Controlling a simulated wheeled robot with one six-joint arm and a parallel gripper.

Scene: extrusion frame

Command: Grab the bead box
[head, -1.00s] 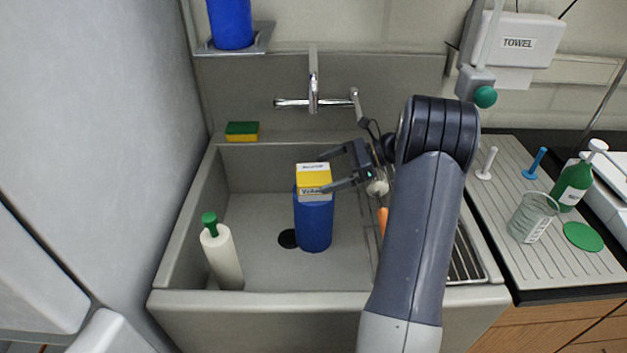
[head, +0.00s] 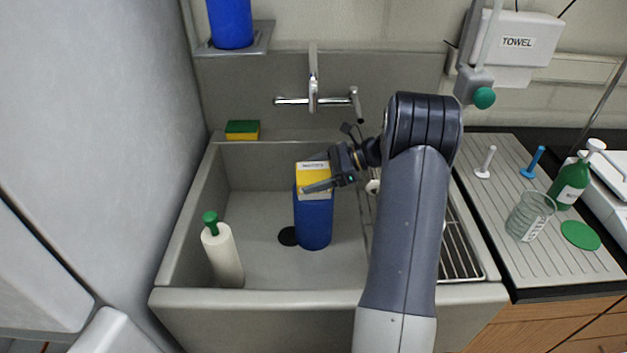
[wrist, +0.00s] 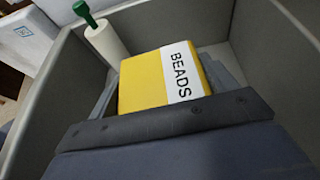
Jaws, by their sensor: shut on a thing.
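The bead box (head: 314,172) is yellow with a white label and sits on top of an upright blue cylinder (head: 313,222) in the sink. In the wrist view the yellow box (wrist: 146,78) fills the middle, and its label reads BEADS. My gripper (head: 318,172) reaches in from the right at the box's height. Its fingers lie along two opposite sides of the box and are shut on it. The near finger covers part of the box's front face in the head view.
A white bottle with a green cap (head: 223,255) stands at the sink's left. A sponge (head: 242,130) lies on the back ledge, and a tap (head: 313,95) is behind. A wire rack (head: 458,250) is at right. A beaker (head: 529,215) and green bottle (head: 570,185) stand on the drainboard.

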